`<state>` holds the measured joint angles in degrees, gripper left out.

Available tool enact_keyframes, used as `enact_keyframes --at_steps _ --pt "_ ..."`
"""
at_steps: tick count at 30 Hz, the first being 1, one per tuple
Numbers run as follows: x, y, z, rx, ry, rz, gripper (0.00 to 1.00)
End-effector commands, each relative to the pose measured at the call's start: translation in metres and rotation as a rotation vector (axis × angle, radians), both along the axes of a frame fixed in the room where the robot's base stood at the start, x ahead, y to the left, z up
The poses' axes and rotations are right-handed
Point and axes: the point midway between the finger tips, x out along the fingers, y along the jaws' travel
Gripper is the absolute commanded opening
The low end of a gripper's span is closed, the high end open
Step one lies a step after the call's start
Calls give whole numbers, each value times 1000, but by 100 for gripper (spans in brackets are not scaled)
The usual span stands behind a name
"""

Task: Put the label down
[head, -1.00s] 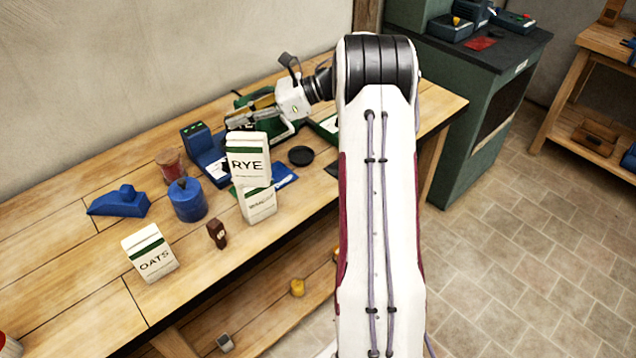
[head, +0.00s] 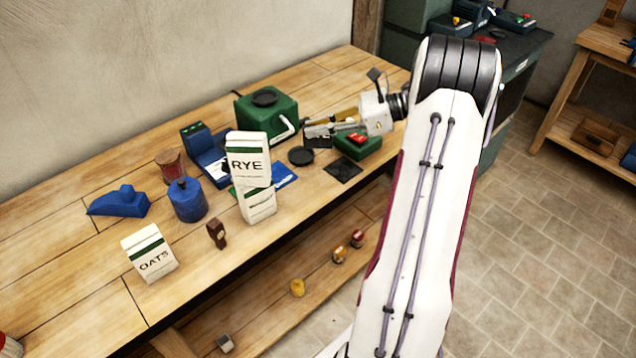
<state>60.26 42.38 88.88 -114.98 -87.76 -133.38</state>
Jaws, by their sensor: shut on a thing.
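My gripper (head: 312,131) is on the right part of the bench, reaching in from the right with its fingers pointing left. It is shut on a small dark piece (head: 319,142), which hangs just under the fingers. This is likely the label, but its face and any print cannot be read from here. It is beside the green mill (head: 268,122) and above the bench top. I cannot tell whether it touches anything below.
A black disc (head: 301,156) and a dark square mat (head: 343,168) lie close by. A green box with a red top (head: 358,146) is right beside the gripper. The RYE carton (head: 247,165), on another carton (head: 257,205), stands to the left. The front left bench is partly clear.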

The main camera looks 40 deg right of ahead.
Motion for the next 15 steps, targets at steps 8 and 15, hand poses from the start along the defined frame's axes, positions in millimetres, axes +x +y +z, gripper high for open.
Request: enact_keyframes --at_steps 8,15 --pt "0 0 -23 0 -2 -1 0" --pt "0 0 -24 -1 -2 0 0"
